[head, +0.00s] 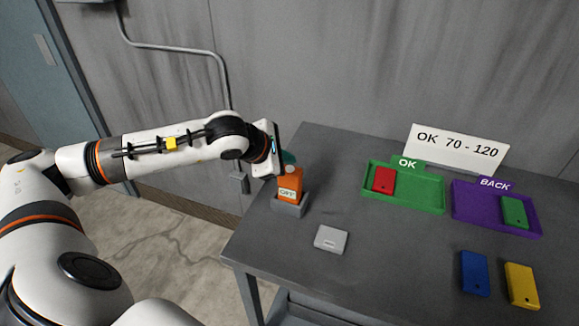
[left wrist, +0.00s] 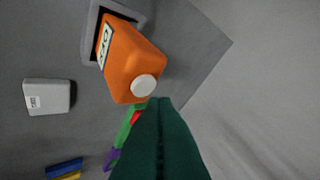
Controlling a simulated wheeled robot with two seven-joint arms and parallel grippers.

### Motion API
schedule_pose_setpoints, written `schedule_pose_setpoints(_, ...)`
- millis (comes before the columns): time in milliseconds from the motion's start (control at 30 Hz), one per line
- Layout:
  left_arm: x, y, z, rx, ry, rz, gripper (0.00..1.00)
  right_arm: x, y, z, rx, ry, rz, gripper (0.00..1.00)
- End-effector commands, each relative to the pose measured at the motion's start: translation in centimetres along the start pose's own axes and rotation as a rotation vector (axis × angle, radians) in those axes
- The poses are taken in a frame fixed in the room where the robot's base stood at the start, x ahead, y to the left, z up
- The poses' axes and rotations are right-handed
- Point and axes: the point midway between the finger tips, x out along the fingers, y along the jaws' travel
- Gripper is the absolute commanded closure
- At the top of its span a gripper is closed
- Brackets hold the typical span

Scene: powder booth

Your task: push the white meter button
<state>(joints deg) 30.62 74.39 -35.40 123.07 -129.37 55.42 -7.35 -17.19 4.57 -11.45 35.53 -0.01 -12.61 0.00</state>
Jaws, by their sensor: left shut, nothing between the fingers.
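The orange meter (head: 290,186) stands in a grey holder (head: 289,208) at the left end of the table. Its display reads "OFF" in the head view. The round white button (left wrist: 144,86) sits on the meter's top, seen clearly in the left wrist view, where the orange meter (left wrist: 128,62) also shows. My left gripper (head: 289,158) is at the top of the meter, its dark green fingers shut and empty. In the left wrist view the fingertips (left wrist: 160,103) are just beside the button; whether they touch it I cannot tell. My right gripper is not in view.
A light grey block (head: 331,239) lies on the table in front of the meter. A green OK tray (head: 432,207) holds a red block; a purple BACK tray (head: 469,213) holds a green one. Blue (head: 474,272) and yellow (head: 522,284) blocks lie at the right. A sign (head: 457,149) reads "OK 70 - 120".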

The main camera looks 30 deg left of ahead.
Motion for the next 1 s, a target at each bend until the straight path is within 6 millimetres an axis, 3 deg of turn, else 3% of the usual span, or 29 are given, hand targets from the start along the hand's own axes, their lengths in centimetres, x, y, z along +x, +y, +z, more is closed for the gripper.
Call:
schedule_pose_setpoints(600, -3.9, -2.9, -2.9, 0.000, 0.001, -0.001, 1.00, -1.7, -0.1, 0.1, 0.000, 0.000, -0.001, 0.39)
schedule_pose_setpoints(1000, -4.2, -3.0, -3.0, 0.000, 0.000, 0.000, 1.00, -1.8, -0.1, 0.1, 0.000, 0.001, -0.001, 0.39)
